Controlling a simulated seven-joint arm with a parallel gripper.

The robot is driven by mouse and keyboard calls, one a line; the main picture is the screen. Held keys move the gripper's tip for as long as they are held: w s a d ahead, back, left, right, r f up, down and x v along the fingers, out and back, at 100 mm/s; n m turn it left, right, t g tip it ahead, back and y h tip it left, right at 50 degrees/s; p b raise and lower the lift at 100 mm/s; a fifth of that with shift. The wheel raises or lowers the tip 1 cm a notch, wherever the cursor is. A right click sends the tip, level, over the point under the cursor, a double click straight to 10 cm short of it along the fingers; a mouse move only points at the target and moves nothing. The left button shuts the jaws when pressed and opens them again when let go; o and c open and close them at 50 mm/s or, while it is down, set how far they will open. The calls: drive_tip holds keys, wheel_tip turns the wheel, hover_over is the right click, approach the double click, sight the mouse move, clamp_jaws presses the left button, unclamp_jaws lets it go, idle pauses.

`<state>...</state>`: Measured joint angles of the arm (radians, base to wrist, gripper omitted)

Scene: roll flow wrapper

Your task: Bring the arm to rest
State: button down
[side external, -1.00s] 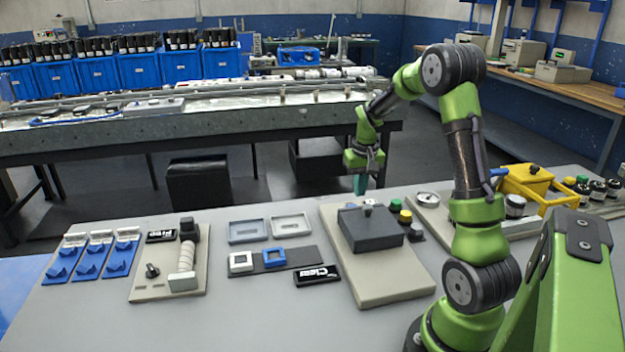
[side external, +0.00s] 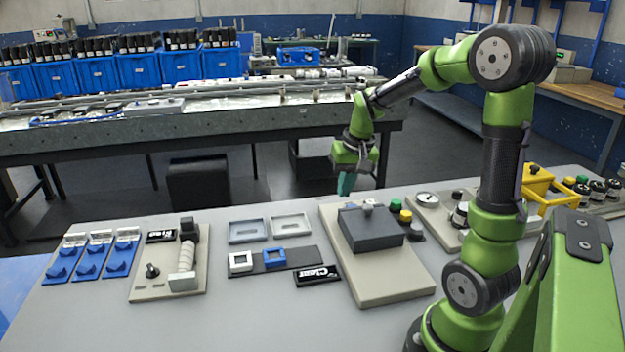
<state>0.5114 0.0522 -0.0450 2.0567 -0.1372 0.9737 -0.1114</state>
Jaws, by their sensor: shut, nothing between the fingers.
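My gripper (side external: 346,184) is shut and empty, pointing down with its teal fingertips close together. It hangs above and behind the dark grey box (side external: 370,231) that sits on a beige base plate (side external: 390,287). The fingertips appear apart from the box and the table. My green and black arm rises from its base at the right and bends over to the left.
Beside the box are green, yellow and grey knobs (side external: 405,216). Left of it lie grey trays (side external: 247,231), a dark strip with square frames (side external: 285,257), a roller station (side external: 187,260) and blue stands (side external: 90,262). A yellow frame (side external: 540,188) stands right.

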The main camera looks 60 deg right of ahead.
drive_tip(key=s+a+r+n+t+y, duration=0.1)
drive_tip(key=s+a+r, duration=0.3)
drive_tip(key=a, duration=0.6)
drive_tip(key=s+a+r+n+t+y, duration=0.1)
drive_tip(key=s+a+r+n+t, duration=0.2)
drive_tip(key=a, duration=0.8)
drive_tip(key=shift+s+r+n+t, duration=0.3)
drive_tip(key=shift+s+r+n, duration=0.1)
drive_tip(key=shift+s+r, duration=0.25)
